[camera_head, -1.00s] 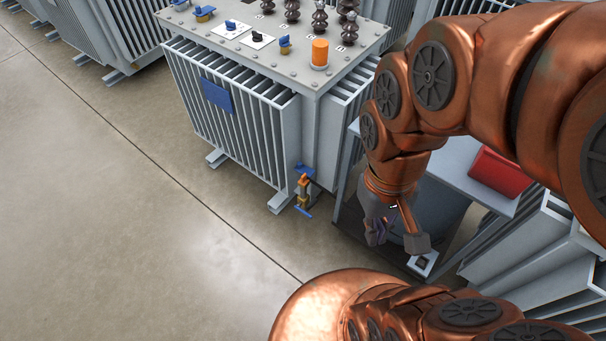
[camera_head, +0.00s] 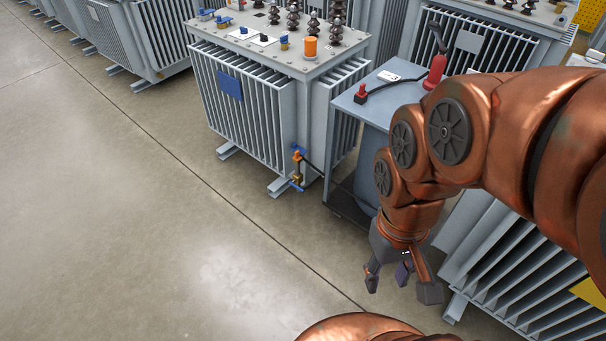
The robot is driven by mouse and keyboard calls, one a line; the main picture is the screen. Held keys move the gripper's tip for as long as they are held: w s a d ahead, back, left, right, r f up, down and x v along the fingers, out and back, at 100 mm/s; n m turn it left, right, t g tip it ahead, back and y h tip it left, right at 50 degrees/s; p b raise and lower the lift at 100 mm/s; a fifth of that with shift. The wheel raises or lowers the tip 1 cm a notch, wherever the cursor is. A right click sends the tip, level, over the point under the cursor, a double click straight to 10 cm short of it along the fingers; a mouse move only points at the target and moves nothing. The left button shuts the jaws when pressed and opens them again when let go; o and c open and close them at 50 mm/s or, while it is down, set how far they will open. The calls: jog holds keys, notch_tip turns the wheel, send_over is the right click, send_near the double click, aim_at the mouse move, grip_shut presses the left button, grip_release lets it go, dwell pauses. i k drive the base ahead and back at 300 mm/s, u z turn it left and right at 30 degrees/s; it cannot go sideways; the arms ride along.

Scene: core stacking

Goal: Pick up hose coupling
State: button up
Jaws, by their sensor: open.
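My gripper (camera_head: 402,284) points down, fingers spread and empty, in front of the cart and well below the fitting in the picture. It touches nothing that I can see. The forearm hides part of the cart top's right side.
The grey cart (camera_head: 350,124) stands between a finned transformer (camera_head: 262,110) at left and another (camera_head: 520,255) at right. A brass valve (camera_head: 297,168) with blue handles sticks out low on the left transformer. Open concrete floor (camera_head: 120,220) fills the left.

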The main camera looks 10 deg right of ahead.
aim_at(297, 157)
jog(key=u, duration=1.1)
jog(key=i, duration=2.1)
jog(key=z, duration=0.95)
